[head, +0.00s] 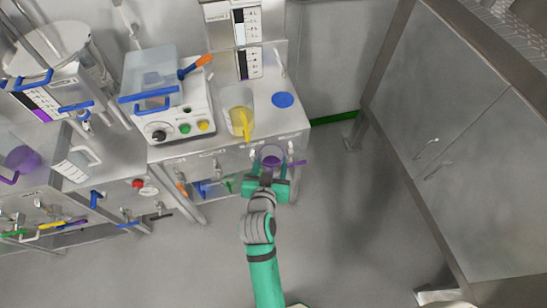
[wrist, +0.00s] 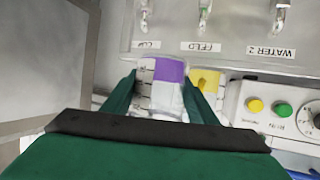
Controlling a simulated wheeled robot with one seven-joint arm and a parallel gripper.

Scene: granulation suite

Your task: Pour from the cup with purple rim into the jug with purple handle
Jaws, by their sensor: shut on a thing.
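My gripper (head: 268,178) is shut on the cup with purple rim (head: 270,156), which looks roughly upright, with its round mouth facing up. In the head view the cup is just in front of the middle bench's front edge. In the wrist view the cup (wrist: 168,98) shows between both fingers, with a purple area and scale marks. The jug with purple handle (head: 8,179) is at the far left, partly cut off by the picture edge, with something purple inside. My gripper is well to the right of this jug.
The middle bench bears a yellow-handled jug (head: 240,118), a blue disc (head: 282,100) and a box with knobs and buttons (head: 182,122). Steel cabinets (head: 450,140) are at right. Floor around my arm is clear.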

